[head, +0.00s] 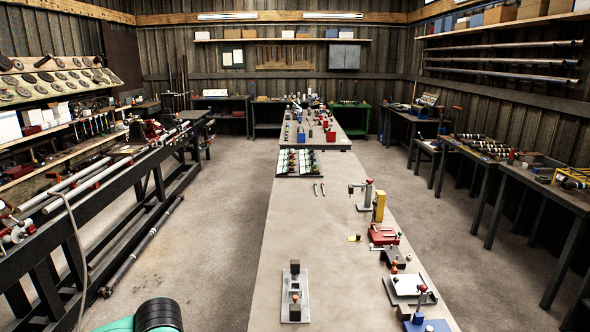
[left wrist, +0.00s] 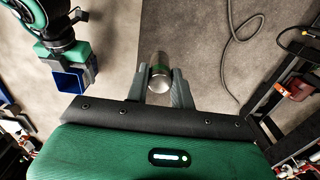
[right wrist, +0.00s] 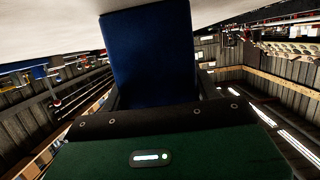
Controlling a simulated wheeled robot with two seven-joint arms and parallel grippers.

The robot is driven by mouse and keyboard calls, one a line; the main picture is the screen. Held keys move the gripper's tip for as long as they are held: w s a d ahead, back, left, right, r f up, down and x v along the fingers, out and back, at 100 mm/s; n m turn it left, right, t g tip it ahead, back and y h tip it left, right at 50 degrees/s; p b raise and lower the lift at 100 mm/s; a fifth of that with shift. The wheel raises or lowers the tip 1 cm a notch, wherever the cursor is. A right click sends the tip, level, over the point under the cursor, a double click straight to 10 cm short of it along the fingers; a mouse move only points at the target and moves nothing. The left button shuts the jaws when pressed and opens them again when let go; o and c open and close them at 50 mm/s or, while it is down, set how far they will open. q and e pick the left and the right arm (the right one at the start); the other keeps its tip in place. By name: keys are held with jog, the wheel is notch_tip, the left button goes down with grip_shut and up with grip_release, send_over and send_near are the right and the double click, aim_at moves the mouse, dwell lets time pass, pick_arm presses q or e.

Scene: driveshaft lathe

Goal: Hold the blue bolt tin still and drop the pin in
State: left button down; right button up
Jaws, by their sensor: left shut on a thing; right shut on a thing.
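My left gripper (left wrist: 158,74) is shut on a silver cylindrical pin (left wrist: 160,86) with a green band, seen in the left wrist view. The blue bolt tin (left wrist: 72,80) shows at the upper left of that view, its dark open end visible. My right gripper (right wrist: 160,98) is shut on the tin, whose blue wall (right wrist: 150,52) fills the middle of the right wrist view. Neither gripper, nor the held pin or tin, shows in the head view.
A long bench (head: 310,215) runs down the middle, with a fixture (head: 295,292), a red vice (head: 383,235) and other tools on it. A black rack with long shafts (head: 90,185) stands at left. The floor (head: 215,210) between them is mostly clear.

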pick_arm(q)
jog(key=shift+f+b, duration=0.4)
jog(key=shift+f, duration=0.05)
dwell(1.1)
jog(key=shift+w+d, duration=0.15)
jog(key=shift+d, duration=0.05)
jog(key=w+d+r, duration=0.1)
jog(key=w+d, duration=0.6)
jog(key=d, duration=0.3)
jog(key=w+d+r, duration=0.1)
jog(key=w+d, duration=0.5)
jog(key=d, duration=0.3)
notch_tip(320, 180, down, 6)
jog(key=shift+w, duration=0.25)
jog(key=c, duration=1.1)
grip_release()
